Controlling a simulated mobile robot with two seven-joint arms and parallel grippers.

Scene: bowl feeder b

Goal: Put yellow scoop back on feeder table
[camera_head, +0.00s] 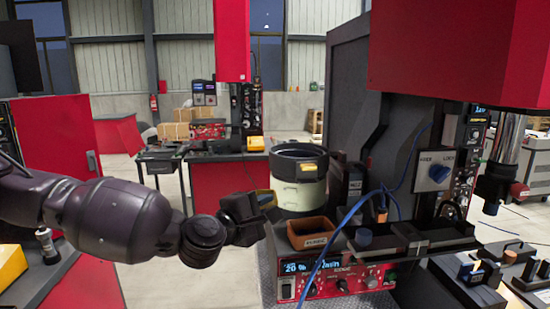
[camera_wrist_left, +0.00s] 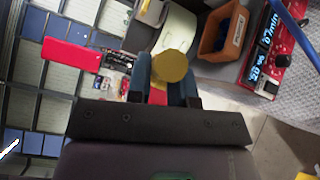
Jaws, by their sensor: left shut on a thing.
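My left gripper (camera_head: 262,203) is shut on the yellow scoop (camera_head: 264,194), beside the left side of the bowl feeder (camera_head: 299,190). In the left wrist view the scoop's round yellow end (camera_wrist_left: 170,66) shows between the two blue-grey fingers (camera_wrist_left: 167,82); the rest of the scoop is hidden. The scoop is held up near the left edge of the feeder table (camera_head: 278,252); I cannot tell whether it touches anything. My right gripper is not in view.
An orange-brown bin (camera_head: 312,233) stands in front of the bowl, also seen in the wrist view (camera_wrist_left: 222,34). A red control box (camera_head: 338,282) is at the front. A blue cable (camera_head: 335,240) hangs across. Machine fixtures crowd the right; floor lies open left of the table.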

